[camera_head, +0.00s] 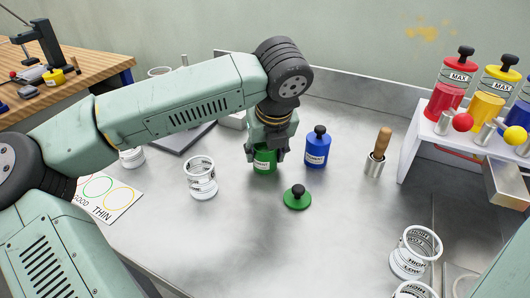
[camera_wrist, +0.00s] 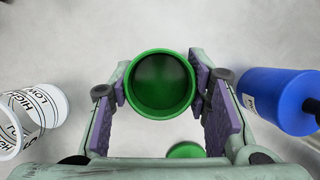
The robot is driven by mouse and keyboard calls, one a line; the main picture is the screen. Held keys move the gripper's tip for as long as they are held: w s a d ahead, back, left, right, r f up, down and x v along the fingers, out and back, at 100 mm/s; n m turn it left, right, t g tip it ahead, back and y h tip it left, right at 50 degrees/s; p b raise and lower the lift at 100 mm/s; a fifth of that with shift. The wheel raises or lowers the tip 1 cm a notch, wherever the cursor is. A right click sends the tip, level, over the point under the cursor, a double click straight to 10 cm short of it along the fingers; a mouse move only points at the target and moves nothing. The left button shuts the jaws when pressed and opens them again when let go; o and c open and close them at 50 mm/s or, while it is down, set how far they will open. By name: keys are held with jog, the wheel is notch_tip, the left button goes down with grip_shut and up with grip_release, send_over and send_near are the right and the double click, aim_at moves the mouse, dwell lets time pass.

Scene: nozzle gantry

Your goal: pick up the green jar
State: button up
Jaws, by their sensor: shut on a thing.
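The green jar (camera_head: 264,162) stands on the grey metal table, in the middle of the head view. It is open at the top, and the wrist view looks straight down into its round green mouth (camera_wrist: 160,84). My gripper (camera_head: 266,150) is over it, with one finger on each side of the jar. In the wrist view the purple finger pads of my gripper (camera_wrist: 160,92) press on its left and right sides. The green lid (camera_head: 297,198) with a black knob lies apart on the table, in front and to the right. I cannot tell whether the jar touches the table.
A blue jar (camera_head: 317,147) stands close on the right; it also shows in the wrist view (camera_wrist: 278,100). A clear marked cup (camera_head: 200,178) is at the left. A wooden-handled tool in a metal cup (camera_head: 376,165) is further right. The front middle of the table is clear.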

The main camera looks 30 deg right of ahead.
notch_tip(320, 180, up, 28)
jog(key=p, duration=0.3)
jog(key=shift+p, duration=0.35)
